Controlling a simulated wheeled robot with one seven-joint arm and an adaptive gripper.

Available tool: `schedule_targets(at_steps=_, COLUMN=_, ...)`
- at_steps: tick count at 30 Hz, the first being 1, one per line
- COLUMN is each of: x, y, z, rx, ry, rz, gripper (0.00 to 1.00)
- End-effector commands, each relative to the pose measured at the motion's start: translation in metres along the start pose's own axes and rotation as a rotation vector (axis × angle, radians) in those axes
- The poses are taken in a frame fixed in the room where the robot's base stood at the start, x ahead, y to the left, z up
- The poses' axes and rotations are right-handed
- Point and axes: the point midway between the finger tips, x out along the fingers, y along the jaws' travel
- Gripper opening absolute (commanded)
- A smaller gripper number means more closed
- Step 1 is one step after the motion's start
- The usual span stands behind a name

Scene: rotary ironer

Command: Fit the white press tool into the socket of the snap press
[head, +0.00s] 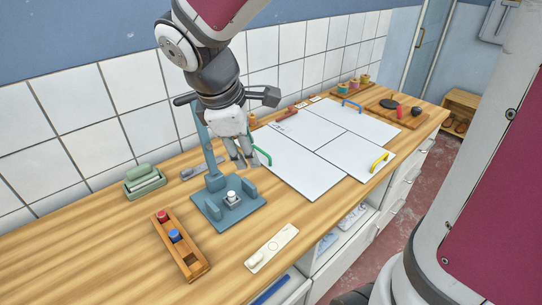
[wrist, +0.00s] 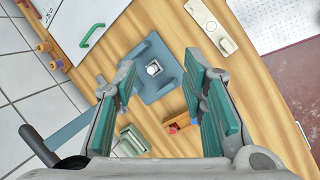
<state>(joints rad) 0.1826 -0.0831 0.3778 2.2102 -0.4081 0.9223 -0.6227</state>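The blue-grey snap press (head: 213,207) stands on the wooden worktop, its lever arm raised behind the base. A white-topped piece (head: 231,195), which looks like the white press tool, stands upright in a small pale block at the middle of the base. In the wrist view this piece (wrist: 154,69) shows between my fingers, over the press base (wrist: 152,93); how deep it sits I cannot tell. My gripper (head: 243,158) is open and empty, above and behind the press base. Its teal finger pads are wide apart in the wrist view (wrist: 162,80).
A wooden rack (head: 186,255) with a red and a blue tool and an empty front slot stands in front. A cream plate (head: 278,242) with a small knob lies to its right. White boards (head: 310,170) lie behind right.

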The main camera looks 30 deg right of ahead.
Motion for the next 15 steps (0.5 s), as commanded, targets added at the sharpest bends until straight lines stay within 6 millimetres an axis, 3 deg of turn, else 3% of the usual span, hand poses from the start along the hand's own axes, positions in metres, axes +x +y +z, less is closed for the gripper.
schedule_targets(at_steps=6, x=-0.043, y=-0.036, z=0.041, rx=0.442, ry=0.116, rz=0.020, gripper=0.38)
schedule_targets(at_steps=15, x=-0.074, y=-0.086, z=0.073, rx=0.958, ry=0.346, rz=-0.068, gripper=0.38)
